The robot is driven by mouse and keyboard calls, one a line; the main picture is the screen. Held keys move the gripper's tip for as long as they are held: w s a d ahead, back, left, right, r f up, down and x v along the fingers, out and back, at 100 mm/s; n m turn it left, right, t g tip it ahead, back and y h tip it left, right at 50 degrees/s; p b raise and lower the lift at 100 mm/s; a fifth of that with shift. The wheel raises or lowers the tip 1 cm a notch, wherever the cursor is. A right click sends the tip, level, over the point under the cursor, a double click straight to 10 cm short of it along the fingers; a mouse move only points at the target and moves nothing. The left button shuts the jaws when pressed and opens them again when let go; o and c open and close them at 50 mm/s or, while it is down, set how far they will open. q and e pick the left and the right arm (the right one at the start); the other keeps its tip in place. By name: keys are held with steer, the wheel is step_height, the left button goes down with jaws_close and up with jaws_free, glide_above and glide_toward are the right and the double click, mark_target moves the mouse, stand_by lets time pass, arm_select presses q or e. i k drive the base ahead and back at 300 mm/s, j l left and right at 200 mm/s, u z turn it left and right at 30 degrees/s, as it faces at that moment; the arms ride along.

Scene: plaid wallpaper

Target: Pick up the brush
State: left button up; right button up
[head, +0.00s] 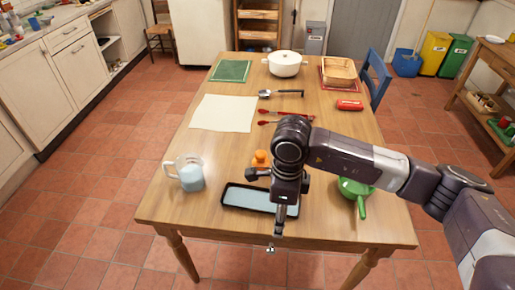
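I cannot clearly make out a brush. A small orange object (260,158) on the wooden table, just left of my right arm, is partly hidden and too small to identify. My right gripper (271,246) reaches in from the right and points down at the table's near edge, in front of a dark shallow tray (234,196) with a pale blue inside. The wrist hides part of the tray. I cannot tell whether its fingers are open or shut, or whether they hold anything. My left gripper is not in view.
A measuring jug (190,175) stands left of the tray, a green pan (355,189) right. Red-ended tongs (285,113), a dark utensil (280,94), a white pot (285,63) and a red packet (349,104) lie farther back.

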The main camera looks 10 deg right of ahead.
mark_target(260, 159)
steer(key=i, duration=0.95)
